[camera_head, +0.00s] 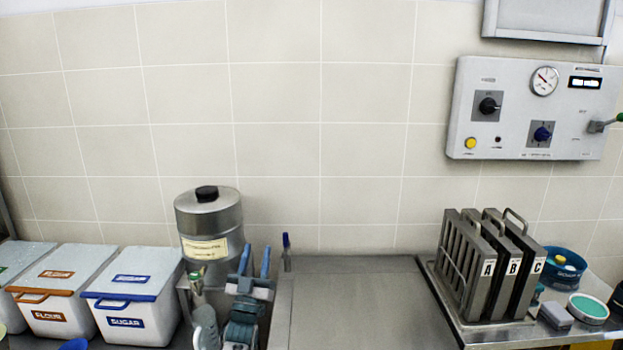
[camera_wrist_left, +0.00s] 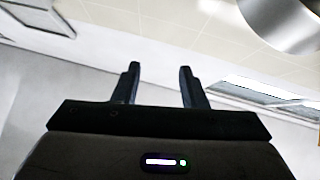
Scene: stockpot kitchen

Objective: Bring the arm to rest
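My left gripper (camera_head: 255,261) points up in front of the steel canister (camera_head: 226,226), at the lower middle-left of the head view. Its two blue fingers stand apart with nothing between them. In the left wrist view the same gripper (camera_wrist_left: 158,84) shows two dark, spread fingers with an empty gap, aimed at the wall and ceiling. Part of a round metal body (camera_wrist_left: 290,22) shows at that view's top right. My right gripper is not in view.
White bins labelled flour (camera_head: 60,290) and sugar (camera_head: 135,295) stand at the left. A steel rack with plates A, B, C (camera_head: 488,265) stands right, beside a blue tub (camera_head: 566,268). A control panel (camera_head: 535,110) hangs above. The middle counter (camera_head: 360,300) is clear.

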